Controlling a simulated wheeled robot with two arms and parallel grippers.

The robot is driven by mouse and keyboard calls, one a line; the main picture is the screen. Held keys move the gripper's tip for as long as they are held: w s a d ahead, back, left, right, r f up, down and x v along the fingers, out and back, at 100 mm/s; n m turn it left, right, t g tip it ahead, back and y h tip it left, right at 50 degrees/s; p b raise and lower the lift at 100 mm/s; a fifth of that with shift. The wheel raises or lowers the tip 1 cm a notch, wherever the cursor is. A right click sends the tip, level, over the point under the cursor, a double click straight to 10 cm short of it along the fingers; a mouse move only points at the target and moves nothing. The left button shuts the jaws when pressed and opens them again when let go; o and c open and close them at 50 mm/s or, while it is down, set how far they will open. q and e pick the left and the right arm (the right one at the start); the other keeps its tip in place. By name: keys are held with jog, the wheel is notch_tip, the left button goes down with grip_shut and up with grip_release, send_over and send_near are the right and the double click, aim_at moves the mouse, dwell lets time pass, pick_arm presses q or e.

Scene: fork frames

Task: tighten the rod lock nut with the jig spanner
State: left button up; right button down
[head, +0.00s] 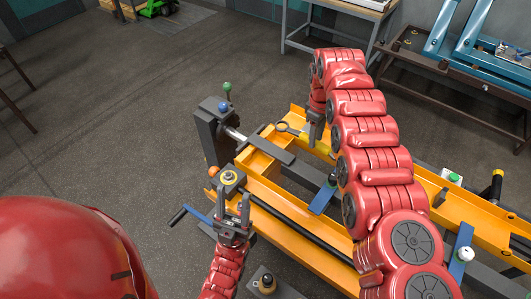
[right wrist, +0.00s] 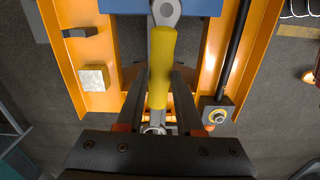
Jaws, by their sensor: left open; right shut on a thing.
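The jig spanner has a yellow handle (right wrist: 161,65) and a grey ring end (right wrist: 166,9). In the head view its ring (head: 282,127) lies near the back rail, at the left of my right gripper (head: 316,142). My right gripper (right wrist: 158,105) is shut on the handle. A bright rod (head: 235,135) comes out of a dark upright block (head: 213,132) at the jig's left end. I cannot make out the lock nut for certain. My left gripper (head: 231,212) is open and empty, fingers up, just in front of a yellow-topped fitting (head: 230,179).
The orange jig frame (head: 285,228) runs to the lower right, with a black bar (head: 300,228) and a blue plate (head: 325,196) on it. My right arm hides part of it.

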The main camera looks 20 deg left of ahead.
jog(key=s+a+f+n+p, duration=0.1)
jog(key=s+a+f+n, duration=0.1)
jog(key=a, duration=0.4)
jog(key=s+a+f+n+p, duration=0.1)
jog(key=s+a+f+n, duration=0.1)
jog(key=s+a+n, duration=0.3)
jog(key=shift+a+f+n+p, duration=0.4)
jog(key=shift+a+n, duration=0.2)
jog(key=shift+a, duration=0.6)
dwell(0.5)
jog(key=shift+s, duration=0.1)
